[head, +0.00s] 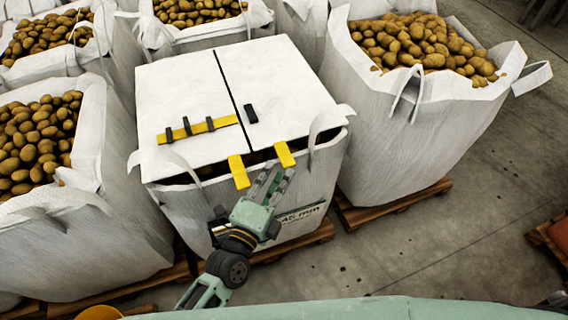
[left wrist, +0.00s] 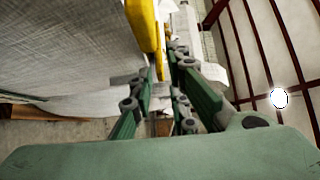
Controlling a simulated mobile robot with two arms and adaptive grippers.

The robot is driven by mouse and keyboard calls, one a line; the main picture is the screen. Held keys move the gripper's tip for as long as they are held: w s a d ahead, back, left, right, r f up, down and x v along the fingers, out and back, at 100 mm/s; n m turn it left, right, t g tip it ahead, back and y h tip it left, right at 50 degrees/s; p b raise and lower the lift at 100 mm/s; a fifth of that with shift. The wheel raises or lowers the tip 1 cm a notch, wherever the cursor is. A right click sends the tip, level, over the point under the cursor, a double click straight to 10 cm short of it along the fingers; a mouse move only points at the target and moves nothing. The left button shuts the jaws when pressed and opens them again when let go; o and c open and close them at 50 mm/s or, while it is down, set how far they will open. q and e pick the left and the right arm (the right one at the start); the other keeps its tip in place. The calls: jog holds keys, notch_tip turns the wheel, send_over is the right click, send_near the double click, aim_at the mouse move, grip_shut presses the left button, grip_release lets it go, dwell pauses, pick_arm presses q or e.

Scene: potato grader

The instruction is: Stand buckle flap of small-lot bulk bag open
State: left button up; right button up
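The small-lot bulk bag (head: 300,195) stands in the middle of the head view, its top covered by two white flaps. The left flap (head: 180,85) carries a yellow strap (head: 224,122) with several dark buckle pieces. The right flap (head: 280,75) carries one dark buckle piece (head: 250,113). Both lie nearly flat, with a dark gap along the front rim. Two yellow tabs, a left one (head: 239,172) and a right one (head: 285,154), hang at the front edge. My left gripper (head: 275,178) is open just below the right tab. In the left wrist view yellow webbing (left wrist: 146,25) reaches between its fingertips; contact is unclear. My right gripper is not visible.
Potato-filled bulk bags stand close on the left (head: 110,225), right (head: 400,140) and behind. Loop handles (head: 325,122) rise at the bag's corners. Wooden pallets (head: 395,205) lie underneath. Concrete floor (head: 430,250) is open at the front right.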

pick_arm(q)
jog(key=x, duration=0.3)
jog(key=shift+w+d+f, duration=0.1)
jog(key=shift+w+d, duration=0.05)
jog(key=shift+w, duration=0.15)
grip_shut()
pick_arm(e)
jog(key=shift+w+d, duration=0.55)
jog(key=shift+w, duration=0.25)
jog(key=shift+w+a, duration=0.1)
